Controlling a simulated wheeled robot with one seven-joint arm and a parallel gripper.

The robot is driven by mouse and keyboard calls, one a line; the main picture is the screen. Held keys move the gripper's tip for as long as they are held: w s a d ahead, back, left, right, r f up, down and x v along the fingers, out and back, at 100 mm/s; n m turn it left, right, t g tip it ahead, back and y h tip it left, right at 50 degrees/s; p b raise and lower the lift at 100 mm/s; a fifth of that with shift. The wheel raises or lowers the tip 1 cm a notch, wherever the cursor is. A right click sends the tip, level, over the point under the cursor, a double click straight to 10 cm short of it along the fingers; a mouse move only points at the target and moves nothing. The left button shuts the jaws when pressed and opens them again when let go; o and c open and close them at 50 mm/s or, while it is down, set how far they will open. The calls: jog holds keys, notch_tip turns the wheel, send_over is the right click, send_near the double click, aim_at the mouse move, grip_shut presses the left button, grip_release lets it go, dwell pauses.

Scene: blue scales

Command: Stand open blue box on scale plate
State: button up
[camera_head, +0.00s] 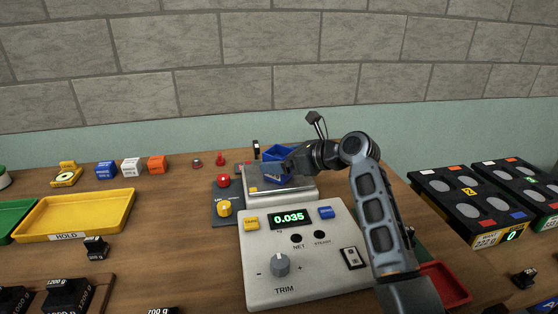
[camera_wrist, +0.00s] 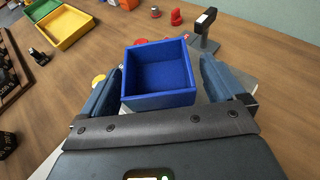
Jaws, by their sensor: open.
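The open blue box (camera_wrist: 160,101) stands upright in the wrist view, its empty inside facing up. My gripper (camera_wrist: 160,75) is open, with one finger on each side of the box; I cannot tell whether either touches it. In the head view the blue box (camera_head: 278,153) shows partly behind my gripper (camera_head: 276,176), at the back of the scale. The scale plate (camera_head: 293,191) is a grey metal square. In the wrist view the box and gripper hide most of it, so I cannot tell exactly how the box rests. The scale display (camera_head: 289,218) reads 0.035.
A yellow HOLD tray (camera_head: 75,220) and several coloured blocks (camera_head: 130,167) lie to the left. A small post (camera_wrist: 205,28) stands just behind the box. Black panels (camera_head: 470,208) are at right, and a red tray (camera_head: 446,283) sits near my arm.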

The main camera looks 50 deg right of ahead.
jog(key=v, duration=1.1)
jog(key=shift+c, duration=0.3)
dwell(1.6)
